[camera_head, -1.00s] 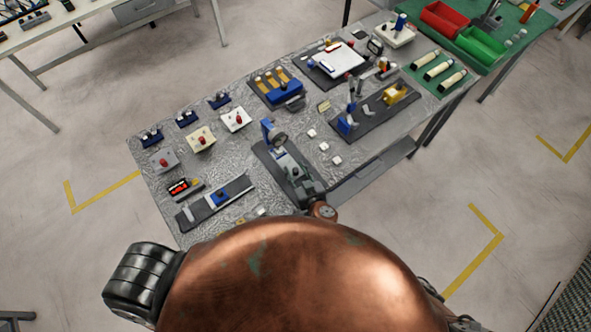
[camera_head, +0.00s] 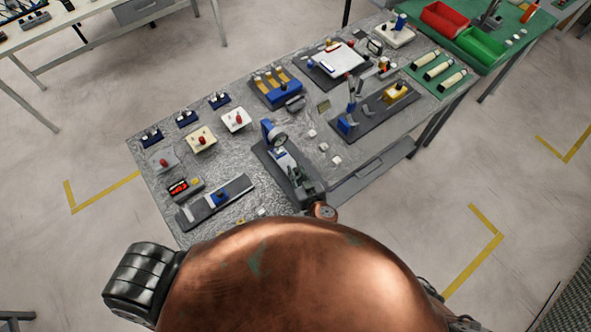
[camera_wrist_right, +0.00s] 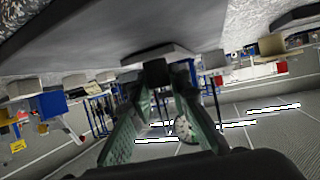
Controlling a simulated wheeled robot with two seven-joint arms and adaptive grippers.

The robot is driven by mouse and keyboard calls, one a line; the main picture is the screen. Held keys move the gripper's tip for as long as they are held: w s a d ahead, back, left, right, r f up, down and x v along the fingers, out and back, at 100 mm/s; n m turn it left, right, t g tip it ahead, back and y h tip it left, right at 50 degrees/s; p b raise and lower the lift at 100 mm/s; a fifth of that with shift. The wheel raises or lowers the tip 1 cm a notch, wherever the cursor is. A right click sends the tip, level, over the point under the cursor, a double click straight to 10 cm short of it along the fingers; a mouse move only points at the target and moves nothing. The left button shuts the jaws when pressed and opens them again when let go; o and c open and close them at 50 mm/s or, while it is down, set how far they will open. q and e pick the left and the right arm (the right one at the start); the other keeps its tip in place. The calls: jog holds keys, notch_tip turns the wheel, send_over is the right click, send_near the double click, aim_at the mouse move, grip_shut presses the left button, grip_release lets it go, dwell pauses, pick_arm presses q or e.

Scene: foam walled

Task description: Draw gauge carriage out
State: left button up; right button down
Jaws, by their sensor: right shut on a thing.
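The gauge stand, a blue post with a round dial (camera_head: 275,134), stands at the far end of a dark base plate (camera_head: 262,156) near the table's front edge. The gauge carriage on this plate shows a pale section (camera_head: 284,160) between the stand and my right gripper (camera_head: 296,174). The gripper is at the near end of the carriage and hides part of it. In the right wrist view its green fingers (camera_wrist_right: 158,88) close on a small dark block (camera_wrist_right: 154,72), which I take as the carriage's grip. My left gripper is out of view.
A slide rail with a blue block (camera_head: 221,198) and a red-lit display (camera_head: 179,187) lie to the left. Small white cubes (camera_head: 323,147) lie just right of the base plate. A grey drawer front (camera_head: 370,172) is below the table edge. Switch boxes (camera_head: 201,139) stand behind.

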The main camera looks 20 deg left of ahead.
jog(key=s+d+p, duration=0.1)
jog(key=s+d, duration=0.7)
jog(key=d, duration=0.2)
jog(key=shift+d, duration=0.2)
jog(key=c, duration=1.8)
grip_release()
jog(key=shift+o, duration=0.2)
jog(key=v, duration=1.2)
